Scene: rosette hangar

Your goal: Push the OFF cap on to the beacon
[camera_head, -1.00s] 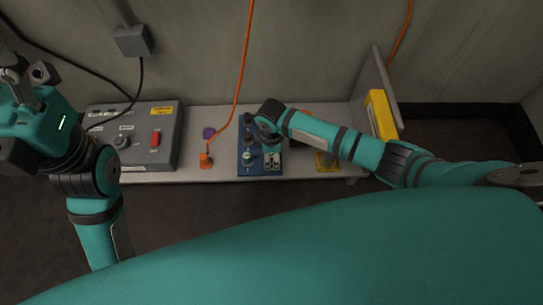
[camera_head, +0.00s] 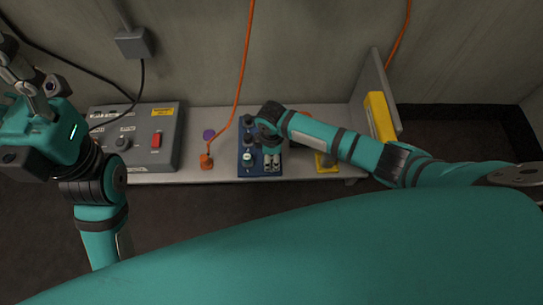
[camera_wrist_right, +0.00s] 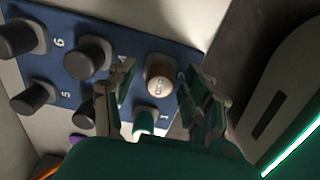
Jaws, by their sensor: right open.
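In the right wrist view a pale beige cap (camera_wrist_right: 160,78) with dark lettering that seems to read OFF stands at the near end of a row on the blue board (camera_wrist_right: 185,48). My right gripper (camera_wrist_right: 158,92) is open, with one finger on each side of this cap. In the head view my right gripper (camera_head: 271,160) is over the near right part of the blue board (camera_head: 258,172) and hides the cap. My left gripper (camera_head: 22,78) is raised at the left edge; its jaw state is unclear. I cannot identify the beacon for certain.
Several black knobs (camera_wrist_right: 87,57) and a teal piece (camera_wrist_right: 145,122) stand on the board around the gripper. A grey control box (camera_head: 152,140), orange plug (camera_head: 206,161) and purple piece (camera_head: 209,133) are left of it. A yellow-based item (camera_head: 327,167) is partly behind my right arm.

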